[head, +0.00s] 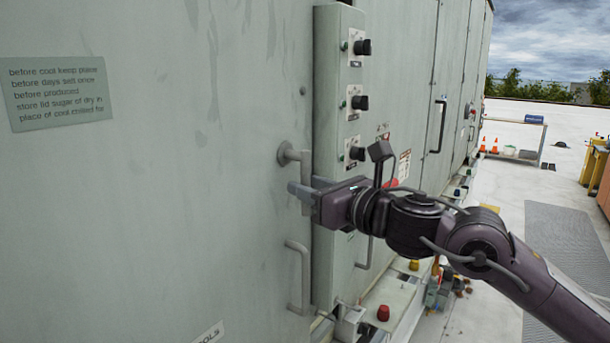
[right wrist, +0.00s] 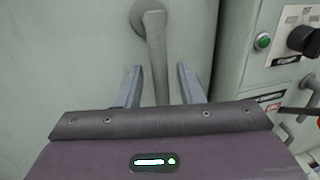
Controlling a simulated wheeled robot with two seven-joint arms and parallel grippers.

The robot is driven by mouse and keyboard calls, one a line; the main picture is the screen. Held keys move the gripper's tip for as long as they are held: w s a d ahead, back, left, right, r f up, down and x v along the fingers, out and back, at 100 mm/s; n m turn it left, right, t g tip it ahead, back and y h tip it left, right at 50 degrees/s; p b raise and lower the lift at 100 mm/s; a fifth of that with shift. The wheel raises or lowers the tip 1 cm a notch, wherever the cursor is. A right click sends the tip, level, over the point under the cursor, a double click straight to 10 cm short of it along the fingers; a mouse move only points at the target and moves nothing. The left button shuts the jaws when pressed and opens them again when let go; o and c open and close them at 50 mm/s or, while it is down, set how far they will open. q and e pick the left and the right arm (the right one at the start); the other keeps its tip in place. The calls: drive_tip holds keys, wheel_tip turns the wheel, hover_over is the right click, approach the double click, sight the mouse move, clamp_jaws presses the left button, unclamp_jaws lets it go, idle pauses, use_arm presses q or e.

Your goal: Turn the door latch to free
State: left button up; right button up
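The door latch (head: 287,154) is a grey lever on a round pivot on the pale green cooler door. Its arm points down from the pivot. In the right wrist view the latch (right wrist: 155,40) runs down between my fingers, with a gap showing on both sides. My right gripper (head: 301,190) is at the lever's lower part, and its fingers (right wrist: 158,75) are open on either side of it. The lever's lower end is partly hidden by the gripper. My left gripper is not in view.
A fixed pull handle (head: 304,278) is on the door below the latch. A control box (head: 327,70) with black knobs (head: 361,47) stands out just right of the latch, close to my gripper. The door left of the latch is flat, with a text sign (head: 58,92).

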drive_tip(key=shift+w+a, duration=0.5)
drive_tip(key=shift+w, duration=0.05)
clamp_jaws()
